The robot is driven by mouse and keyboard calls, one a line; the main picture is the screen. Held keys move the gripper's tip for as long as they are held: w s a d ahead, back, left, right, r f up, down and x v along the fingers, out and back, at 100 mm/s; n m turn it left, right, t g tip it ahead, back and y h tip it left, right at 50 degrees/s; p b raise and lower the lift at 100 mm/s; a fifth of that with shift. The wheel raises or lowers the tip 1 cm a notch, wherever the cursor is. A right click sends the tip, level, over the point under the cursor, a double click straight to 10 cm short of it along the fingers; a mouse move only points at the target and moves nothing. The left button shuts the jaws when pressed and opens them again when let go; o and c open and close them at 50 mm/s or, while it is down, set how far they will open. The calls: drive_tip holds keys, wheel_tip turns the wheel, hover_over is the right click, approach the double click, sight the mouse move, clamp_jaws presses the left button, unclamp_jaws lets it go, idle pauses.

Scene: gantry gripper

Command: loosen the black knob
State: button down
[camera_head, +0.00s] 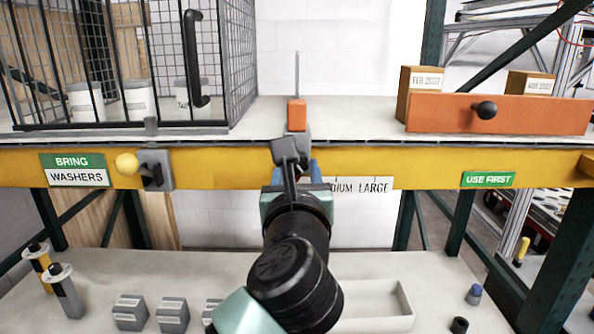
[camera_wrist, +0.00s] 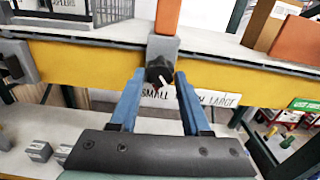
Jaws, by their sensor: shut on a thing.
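The black knob (camera_wrist: 157,69) sits on the front of a grey block (camera_wrist: 163,45) at the yellow beam, seen in the wrist view. A small white and red mark shows just below the knob. My gripper (camera_wrist: 160,77) has its two blue fingers on either side of the knob and is shut on it. In the head view my gripper (camera_head: 300,172) is at the beam, mostly hidden by my arm, and the knob is hidden there. An orange upright piece (camera_head: 297,113) rises above the grey block; it also shows in the wrist view (camera_wrist: 168,14).
A wire cage (camera_head: 240,60) stands on the shelf at left. An orange drawer front (camera_head: 540,115) with another black knob is at right. Below are a pale tray (camera_head: 405,305) and several grey blocks.

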drive_tip(key=shift+f+n, duration=0.1)
drive_tip(key=shift+n, duration=0.2)
drive_tip(key=n+b, duration=0.2)
drive_tip(key=n, duration=0.1)
drive_tip(key=shift+d, duration=0.1)
drive_tip(key=n+b, duration=0.2)
drive_tip(key=n, duration=0.2)
drive_tip(key=n+b, duration=0.2)
drive_tip(key=n, duration=0.7)
drive_tip(key=shift+d+r+n+b, duration=0.1)
drive_tip(key=shift+r+n+b, duration=0.1)
drive_tip(key=shift+n+b, duration=0.1)
drive_tip(key=n, duration=1.1)
drive_tip(key=shift+r+p, duration=0.1)
drive_tip(key=shift+p, duration=0.25)
drive_tip(key=shift+n, duration=0.3)
